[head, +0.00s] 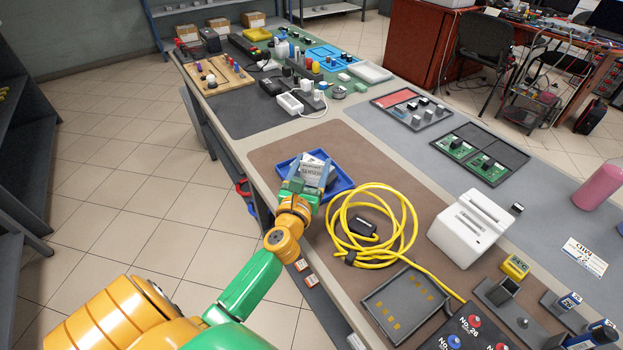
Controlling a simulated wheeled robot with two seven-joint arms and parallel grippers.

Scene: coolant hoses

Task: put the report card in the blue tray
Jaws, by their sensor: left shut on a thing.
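My left gripper (309,178) is over the blue tray (342,194) on the brown mat. It is shut on a pale card with dark print, the report card (314,166), between its two fingers. The card is tilted and hides part of the tray's inside. I cannot tell whether the card touches the tray floor. My right gripper is not in view.
A coiled yellow cable (372,222) lies just right of the tray. A printed white card (584,257) lies at the far right. Crowded electronics fill the table's far end.

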